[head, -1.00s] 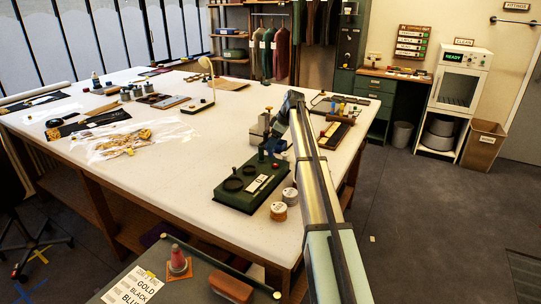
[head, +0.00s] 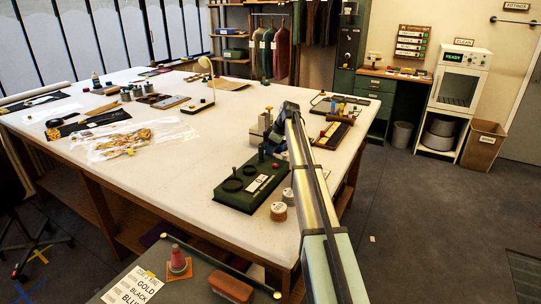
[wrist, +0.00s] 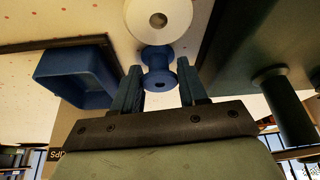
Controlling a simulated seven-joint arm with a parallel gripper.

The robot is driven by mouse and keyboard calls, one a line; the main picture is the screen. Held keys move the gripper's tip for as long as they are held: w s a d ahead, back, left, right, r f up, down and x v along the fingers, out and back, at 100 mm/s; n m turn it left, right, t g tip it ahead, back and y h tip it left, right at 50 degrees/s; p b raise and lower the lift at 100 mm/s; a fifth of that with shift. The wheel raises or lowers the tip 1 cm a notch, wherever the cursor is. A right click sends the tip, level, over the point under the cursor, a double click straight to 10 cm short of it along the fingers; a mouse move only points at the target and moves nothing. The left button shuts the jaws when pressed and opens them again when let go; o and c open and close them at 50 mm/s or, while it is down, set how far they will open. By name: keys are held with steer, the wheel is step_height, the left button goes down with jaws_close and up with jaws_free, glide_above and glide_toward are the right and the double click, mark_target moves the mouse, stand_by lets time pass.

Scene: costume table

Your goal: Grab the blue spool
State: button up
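The blue spool (wrist: 158,80) shows in the wrist view at the tips of my gripper (wrist: 160,68). My gripper is open, with one finger on each side of the spool. The fingers look apart from the spool, though how deep it sits between them is hard to tell. In the head view my arm reaches over the table's right part, and the spool cannot be made out there.
A white spool (wrist: 160,18) is close beyond the blue one. A blue open bin (wrist: 72,78) is at left. A green surface with a post (wrist: 285,100) is at right. The green stand (head: 238,197) and a round tin (head: 278,211) sit near my arm on the white table (head: 150,190).

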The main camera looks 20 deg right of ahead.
steer(key=c, duration=0.6)
steer(key=shift+o, duration=0.2)
steer(key=shift+r, duration=0.1)
